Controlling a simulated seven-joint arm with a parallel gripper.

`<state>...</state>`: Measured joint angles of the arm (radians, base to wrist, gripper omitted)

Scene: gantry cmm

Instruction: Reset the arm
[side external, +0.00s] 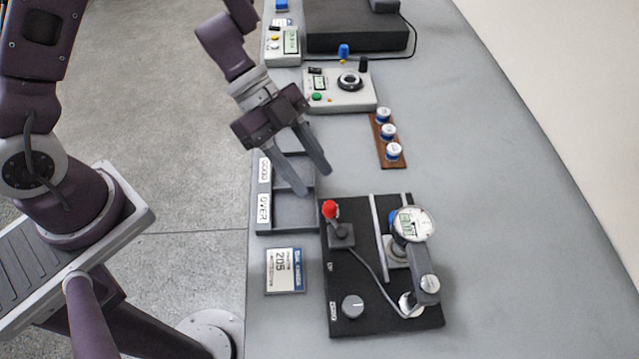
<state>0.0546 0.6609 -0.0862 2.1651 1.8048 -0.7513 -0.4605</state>
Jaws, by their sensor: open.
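My gripper (314,182) is at the upper middle of the side external view. Its two long grey fingers point down and to the right, apart from each other, with nothing between them. They hang over the grey sorting tray (285,230), whose compartments carry labels, one reading OVER. The fingers cover part of the tray, and I cannot tell their height above it. The compartment floors that show look empty. My arm comes down to the gripper from the top of the view.
A black fixture (350,285) with a red-knobbed lever (331,209) and a dial gauge (412,224) stands right of the tray. A label card (285,271) lies in front. Behind are a control box (340,92) and a wooden rack (387,140) with white-topped pieces. The table's right side is clear.

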